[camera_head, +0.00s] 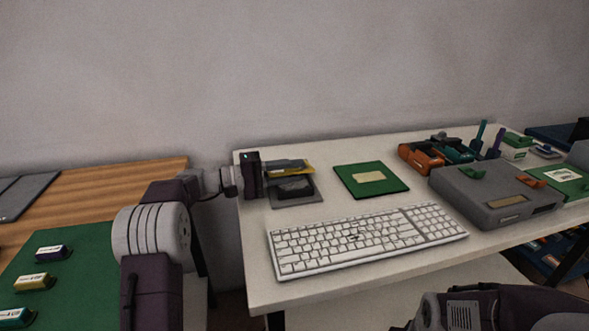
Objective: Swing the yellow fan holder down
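A yellow part, which looks like the fan holder (302,169), sits above a dark grey square base (305,200) at the left back of the white table. A black lump (295,188) lies on the base below it. My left gripper (283,172) reaches in from the left, right at the yellow part. Grey finger-like pieces overlap it, so I cannot tell whether they touch or grip it. The holder's hinge is hidden or too small to see. Part of my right arm shows at the bottom right, but its gripper is out of view.
A white keyboard (366,240) lies in front of the base. A green board (370,180) lies to its right. A grey box (490,193) and an orange tool (420,158) stand further right. A green mat (75,265) with small labelled blocks is at far left.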

